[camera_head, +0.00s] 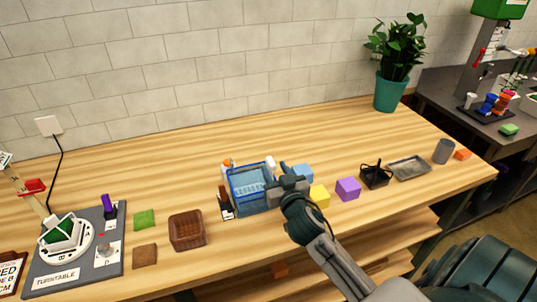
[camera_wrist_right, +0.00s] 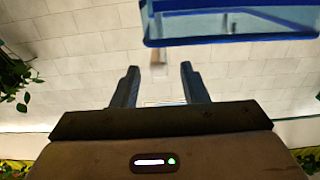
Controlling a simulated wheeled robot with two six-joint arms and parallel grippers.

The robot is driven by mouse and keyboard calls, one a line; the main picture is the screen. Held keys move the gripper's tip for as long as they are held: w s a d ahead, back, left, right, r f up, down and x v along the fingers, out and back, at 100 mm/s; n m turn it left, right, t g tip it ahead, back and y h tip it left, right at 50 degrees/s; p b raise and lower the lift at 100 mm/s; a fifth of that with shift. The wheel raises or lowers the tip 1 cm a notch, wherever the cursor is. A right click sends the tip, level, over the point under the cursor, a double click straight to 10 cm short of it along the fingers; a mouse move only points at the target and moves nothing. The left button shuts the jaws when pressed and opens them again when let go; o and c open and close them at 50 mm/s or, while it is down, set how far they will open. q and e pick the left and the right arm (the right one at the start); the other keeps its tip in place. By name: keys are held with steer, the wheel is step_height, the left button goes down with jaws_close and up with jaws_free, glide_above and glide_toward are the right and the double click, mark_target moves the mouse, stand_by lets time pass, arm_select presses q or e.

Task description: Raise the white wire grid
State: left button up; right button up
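A blue see-through bin (camera_head: 238,204) stands mid-table; a pale, grid-like surface, which looks like the white wire grid (camera_head: 250,187), shows inside it. A small white upright piece (camera_head: 270,162) stands at the bin's back right corner. My right gripper (camera_head: 277,178) is at the bin's right side, and its arm hides part of that side. In the right wrist view its two fingers (camera_wrist_right: 158,88) are apart, with a pale narrow piece (camera_wrist_right: 158,62) seen between them, apparently beyond the tips. The blue bin (camera_wrist_right: 230,42) fills the upper right there. My left gripper is not in view.
Right of the bin are a light blue block (camera_head: 303,171), a yellow block (camera_head: 320,196), a purple block (camera_head: 348,188), a black basket (camera_head: 375,177) and a grey tray (camera_head: 408,168). A brown basket (camera_head: 187,231) and a turntable board (camera_head: 110,255) are left.

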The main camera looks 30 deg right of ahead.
mark_target(268, 158)
steer(key=p+x, duration=0.1)
steer(key=x, duration=0.3)
steer(key=shift+w+d, duration=0.15)
steer(key=shift+w, duration=0.25)
steer(key=shift+w+d+p, duration=0.1)
steer(key=shift+w+p, duration=0.2)
steer(key=shift+w, duration=0.2)
steer(key=shift+f, duration=0.1)
steer(key=shift+c, duration=1.1)
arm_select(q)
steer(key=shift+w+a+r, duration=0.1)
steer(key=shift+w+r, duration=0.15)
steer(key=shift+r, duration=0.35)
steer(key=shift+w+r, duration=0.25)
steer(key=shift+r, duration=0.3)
arm_select(e)
jaws_close()
